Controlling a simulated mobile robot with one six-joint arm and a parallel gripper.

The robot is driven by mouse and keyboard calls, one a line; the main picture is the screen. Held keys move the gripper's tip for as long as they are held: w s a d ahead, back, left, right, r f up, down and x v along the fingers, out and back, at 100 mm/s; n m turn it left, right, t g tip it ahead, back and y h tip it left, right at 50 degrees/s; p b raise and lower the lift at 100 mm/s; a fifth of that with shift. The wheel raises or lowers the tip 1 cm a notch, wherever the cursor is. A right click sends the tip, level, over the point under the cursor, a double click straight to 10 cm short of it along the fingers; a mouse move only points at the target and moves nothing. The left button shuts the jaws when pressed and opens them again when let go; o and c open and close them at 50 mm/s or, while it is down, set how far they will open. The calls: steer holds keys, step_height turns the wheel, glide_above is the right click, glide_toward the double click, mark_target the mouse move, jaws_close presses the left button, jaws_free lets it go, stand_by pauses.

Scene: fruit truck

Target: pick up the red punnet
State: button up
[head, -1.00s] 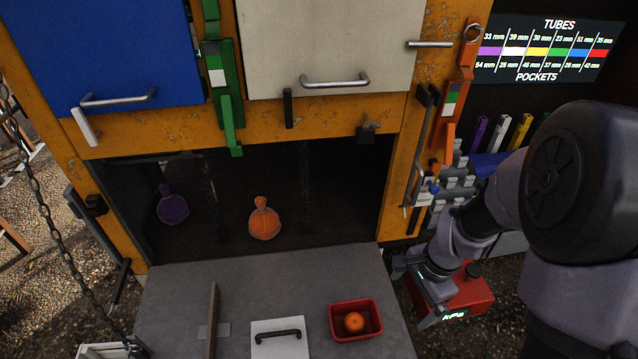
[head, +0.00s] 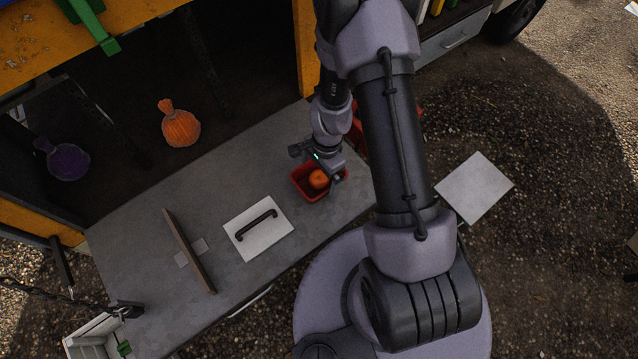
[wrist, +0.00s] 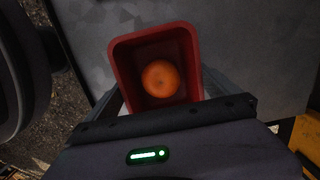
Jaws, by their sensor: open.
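The red punnet (head: 302,187) sits upright near the right end of the grey tailboard, with an orange fruit (head: 319,179) in it. My gripper (head: 318,163) is above the punnet, at its far side in the head view. In the wrist view the punnet (wrist: 118,62) fills the middle, with the orange fruit (wrist: 160,78) inside. Its near wall is hidden behind my gripper body. The finger parts show on either side of the punnet, and my gripper is open. I cannot tell whether they touch the walls.
The grey tailboard (head: 160,255) also bears a white panel with a black handle (head: 258,228) and an upright brown divider (head: 189,250). An orange net bag (head: 181,129) and a purple one (head: 68,162) lie in the dark bay behind. A red box shows partly behind my arm.

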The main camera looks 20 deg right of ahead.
step_height(320, 180, down, 2)
steer(key=shift+a+f+b, duration=0.1)
steer(key=shift+a+b, duration=0.05)
steer(key=shift+b, duration=0.15)
steer(key=c, duration=1.1)
steer(key=shift+r, duration=0.2)
